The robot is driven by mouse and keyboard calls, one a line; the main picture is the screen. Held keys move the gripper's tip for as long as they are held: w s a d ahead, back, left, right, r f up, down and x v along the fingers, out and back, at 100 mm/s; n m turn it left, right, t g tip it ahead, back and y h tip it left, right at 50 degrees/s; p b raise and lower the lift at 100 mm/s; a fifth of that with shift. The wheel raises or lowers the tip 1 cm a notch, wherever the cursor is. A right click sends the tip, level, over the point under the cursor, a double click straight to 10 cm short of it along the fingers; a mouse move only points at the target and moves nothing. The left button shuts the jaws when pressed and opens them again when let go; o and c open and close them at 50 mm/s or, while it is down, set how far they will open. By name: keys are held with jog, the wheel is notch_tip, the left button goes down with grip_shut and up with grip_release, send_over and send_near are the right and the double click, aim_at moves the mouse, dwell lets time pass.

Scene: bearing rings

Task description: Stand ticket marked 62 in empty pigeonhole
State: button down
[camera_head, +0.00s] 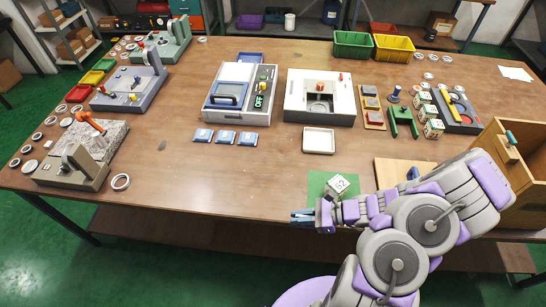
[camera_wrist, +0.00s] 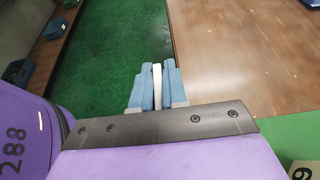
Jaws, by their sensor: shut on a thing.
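My gripper (camera_head: 303,217) is at the front edge of the table, left of a green mat. In the wrist view its blue fingers (camera_wrist: 157,88) are shut on a thin white piece (camera_wrist: 157,82), seen edge-on. This looks like the ticket, but no number on it can be read. The piece is held out over the green floor beside the table edge, clear of the tabletop. In the head view the piece cannot be made out. No pigeonhole can be clearly identified in either view.
A marked pale block (camera_head: 338,186) stands on the green mat (camera_head: 316,183), close to my gripper. A wooden box (camera_head: 520,165) stands at the right. A white square tray (camera_head: 318,140) lies behind the mat. The table front left of the mat is largely clear.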

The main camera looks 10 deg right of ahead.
jog(key=w+r+m+t+h, duration=0.25)
jog(key=w+r, duration=0.35)
jog(key=w, duration=0.3)
jog(key=w+r+m+t+h, duration=0.1)
jog(key=w+r+m+t, duration=0.15)
jog(key=w+r, duration=0.45)
jog(key=w+a+r+m+t+h, duration=0.1)
jog(key=w+r+m+h, duration=0.1)
jog(key=r, duration=0.7)
jog(key=w+a+r+m+t+h, duration=0.2)
jog(key=w+r, duration=0.4)
jog(key=r, duration=0.4)
jog(key=shift+m+t+h, duration=0.3)
jog(key=shift+m+h, duration=0.45)
jog(key=shift+m, duration=0.25)
jog(key=shift+w, duration=0.1)
